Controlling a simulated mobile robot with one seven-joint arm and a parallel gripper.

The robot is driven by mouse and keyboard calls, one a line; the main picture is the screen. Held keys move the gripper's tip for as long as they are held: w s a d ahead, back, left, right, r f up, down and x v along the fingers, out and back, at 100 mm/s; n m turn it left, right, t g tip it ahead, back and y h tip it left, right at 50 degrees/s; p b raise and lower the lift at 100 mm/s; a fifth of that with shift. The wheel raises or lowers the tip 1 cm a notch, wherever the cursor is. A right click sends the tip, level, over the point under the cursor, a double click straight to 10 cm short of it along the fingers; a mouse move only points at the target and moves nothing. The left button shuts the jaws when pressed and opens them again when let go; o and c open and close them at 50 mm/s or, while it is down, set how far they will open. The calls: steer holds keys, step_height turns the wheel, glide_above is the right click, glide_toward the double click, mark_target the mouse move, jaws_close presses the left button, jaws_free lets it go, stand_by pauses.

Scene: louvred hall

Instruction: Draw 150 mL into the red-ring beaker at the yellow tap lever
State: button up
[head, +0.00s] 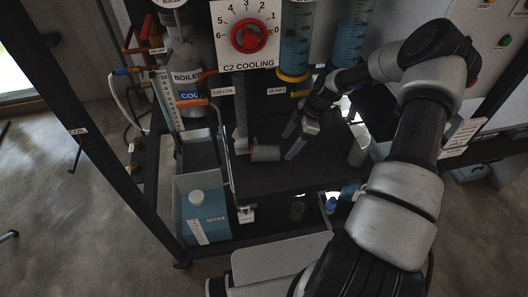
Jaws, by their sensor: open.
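A grey see-through beaker with a red ring (265,153) appears to lie on its side on the dark shelf (268,180), its red-ringed end to the left. A yellow lever (300,93) shows under the blue-filled cylinder with a yellow base ring (293,77), beside a small label that I cannot read surely. My gripper (292,143) is open and empty, pointing down just right of the beaker. One finger is close to the beaker's right end; I cannot tell whether they touch. My arm comes in from the right and hides part of the shelf.
A pale beaker (360,149) stands at the shelf's right. A second blue cylinder (350,40) is above. A red dial (248,36) marked C2 COOLING, a boiler (186,55) and pipes fill the left. A blue container (204,213) stands lower left. The shelf's front is clear.

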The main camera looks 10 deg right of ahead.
mark_target(265, 148)
steer(key=a, duration=0.5)
steer(key=w+a, duration=0.1)
steer(key=a, duration=0.1)
steer(key=shift+a, duration=0.15)
steer(key=x, duration=0.5)
steer(key=shift+b, duration=0.35)
steer(key=shift+c, duration=0.4)
steer(key=c, duration=1)
